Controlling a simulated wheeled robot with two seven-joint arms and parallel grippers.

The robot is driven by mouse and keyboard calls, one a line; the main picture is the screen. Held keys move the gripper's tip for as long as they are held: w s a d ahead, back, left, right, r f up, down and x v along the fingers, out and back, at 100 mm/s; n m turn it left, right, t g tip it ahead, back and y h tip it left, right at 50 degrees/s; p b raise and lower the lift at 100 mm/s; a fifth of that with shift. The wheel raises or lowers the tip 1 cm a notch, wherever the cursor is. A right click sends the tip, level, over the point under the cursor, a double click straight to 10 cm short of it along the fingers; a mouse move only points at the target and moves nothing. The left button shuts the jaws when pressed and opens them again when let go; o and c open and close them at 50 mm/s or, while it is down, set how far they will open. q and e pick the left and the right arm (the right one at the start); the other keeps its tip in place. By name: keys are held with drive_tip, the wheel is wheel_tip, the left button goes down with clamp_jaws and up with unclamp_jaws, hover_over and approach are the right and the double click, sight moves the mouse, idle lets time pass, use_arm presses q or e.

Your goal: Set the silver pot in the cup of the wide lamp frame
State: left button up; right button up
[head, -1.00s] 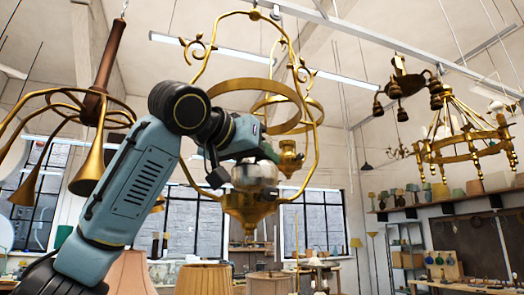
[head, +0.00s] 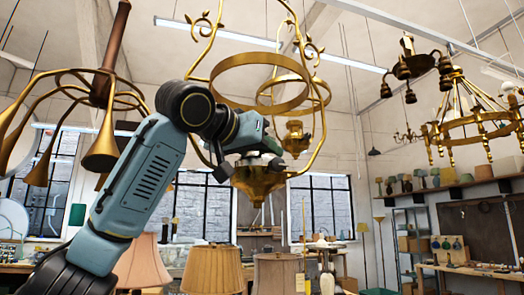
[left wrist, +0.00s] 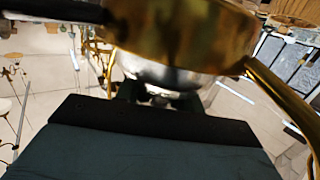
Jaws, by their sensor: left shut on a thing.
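The wide lamp frame (head: 264,106) hangs ahead, with a brass ring, curved side rods and a brass cup (head: 259,183) at its bottom. My left gripper (head: 247,163) is at the cup's rim, shut on the silver pot. The pot is largely hidden in the head view. In the left wrist view the silver pot (left wrist: 165,76) shows between my dark fingers, against the brass cup (left wrist: 185,32). Its lower part is hidden by the cup's wall, so it appears to be inside the cup. Whether it touches bottom cannot be seen. My right gripper is out of view.
A second brass frame with its own cup (head: 295,139) hangs just behind. A brown lamp with brass horns (head: 100,150) hangs at left, near my arm. A brass chandelier (head: 470,125) hangs at right. Lampshades (head: 212,270) stand below.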

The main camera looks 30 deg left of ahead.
use_arm(q)
drive_tip(key=shift+f, duration=0.2)
idle(0.4)
drive_tip(key=o, duration=1.2)
drive_tip(key=shift+o, duration=0.2)
drive_tip(key=s+r+b, duration=0.1)
drive_tip(key=s+b, duration=0.2)
drive_tip(key=s, duration=1)
drive_tip(key=shift+s+a+r+b, duration=0.2)
drive_tip(key=shift+a+r+b, duration=0.15)
drive_tip(key=shift+a, duration=0.1)
